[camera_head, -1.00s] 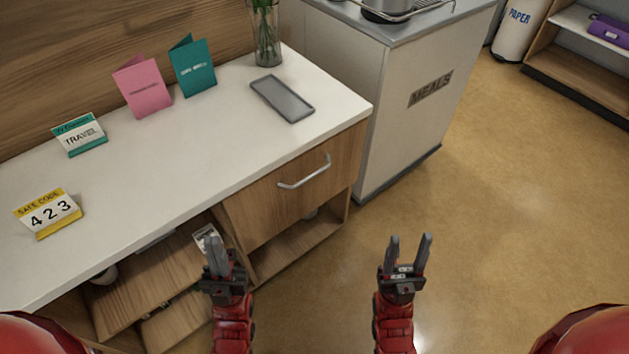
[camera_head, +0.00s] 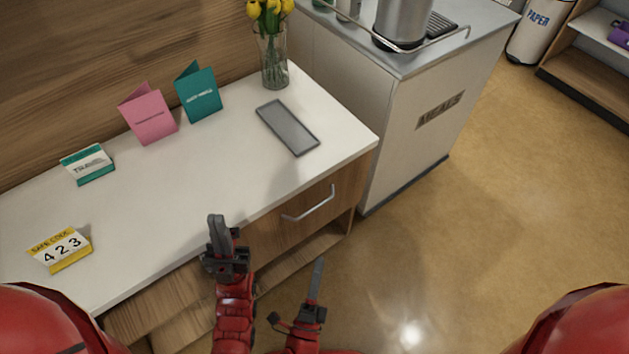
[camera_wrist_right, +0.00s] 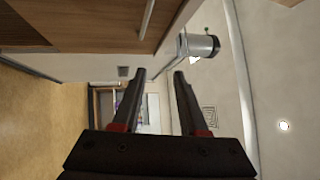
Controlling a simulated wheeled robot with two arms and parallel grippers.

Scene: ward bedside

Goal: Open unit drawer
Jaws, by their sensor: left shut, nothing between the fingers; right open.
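The bedside unit (camera_head: 190,215) has a white top and a wooden drawer (camera_head: 281,233) at its right end. The drawer front sits under the top and looks shut. Its silver bar handle (camera_head: 308,206) is clear of both grippers. The handle also shows at the top of the right wrist view (camera_wrist_right: 147,18). My right gripper (camera_head: 317,268) is below the handle, in front of the unit. In the right wrist view its fingers (camera_wrist_right: 160,76) are apart with nothing between them. My left gripper (camera_head: 217,222) is shut and empty, left of the drawer, overlapping the top's front edge in view.
A grey tablet-like slab (camera_head: 288,128), a vase of yellow flowers (camera_head: 272,55), two cards (camera_head: 198,93), a travel sign (camera_head: 88,164) and a safe-code sign (camera_head: 61,249) stand on the top. The meals cabinet (camera_head: 420,135) adjoins at right. The floor (camera_head: 480,250) is clear.

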